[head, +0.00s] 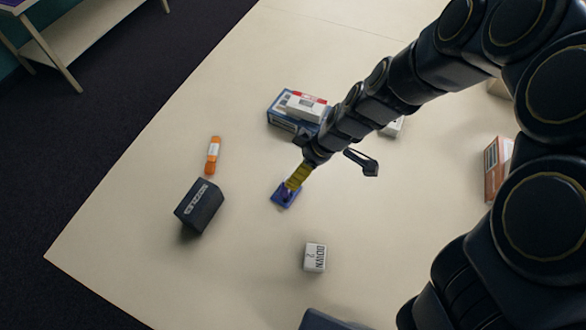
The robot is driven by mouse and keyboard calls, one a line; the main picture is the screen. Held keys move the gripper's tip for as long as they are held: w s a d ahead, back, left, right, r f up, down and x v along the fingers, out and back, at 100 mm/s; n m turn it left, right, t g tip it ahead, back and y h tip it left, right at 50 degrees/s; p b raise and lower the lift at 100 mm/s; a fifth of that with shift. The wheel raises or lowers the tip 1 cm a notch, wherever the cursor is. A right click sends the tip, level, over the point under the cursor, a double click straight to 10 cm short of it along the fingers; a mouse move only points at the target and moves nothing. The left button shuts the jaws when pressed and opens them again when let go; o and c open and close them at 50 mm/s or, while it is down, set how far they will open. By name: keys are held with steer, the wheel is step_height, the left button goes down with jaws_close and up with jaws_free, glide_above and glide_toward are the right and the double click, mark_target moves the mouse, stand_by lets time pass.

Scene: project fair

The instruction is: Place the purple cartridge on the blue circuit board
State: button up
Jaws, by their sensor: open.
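A small blue board (280,201), which I take for the circuit board, lies flat on the table near the middle. A darker purple patch (286,194) shows on it, perhaps the purple cartridge, but it is too small to be sure. A yellow strip (298,177) slants from the board up towards my gripper; I cannot tell whether it touches either. My gripper (336,163) is open above and right of the board. One dark finger stands out to the right; the other is mostly hidden. I see nothing held between the fingers.
A blue box with a white and red box (305,107) on it lies behind my wrist. A dark box (199,206) and an orange marker-like item (212,155) are at left. A white block (315,257) stands in front. An orange-brown box (496,168) is at right.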

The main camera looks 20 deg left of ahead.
steer(key=shift+d+r, duration=0.2)
steer(key=shift+r, duration=0.25)
steer(key=s+d+r+m+g+h, duration=0.1)
steer(key=s+d+r+m+h, duration=0.1)
steer(key=s+d+r+m, duration=0.5)
steer(key=s+d+r+m+h, duration=0.2)
steer(key=s+d+r+m, duration=0.6)
steer(key=d, duration=0.7)
steer(key=shift+s+r+m+g+h, duration=0.3)
steer(key=shift+s+m+g, duration=0.1)
steer(key=shift+s+m, duration=0.95)
steer(key=shift+w+d, duration=0.1)
steer(key=shift+w, duration=0.15)
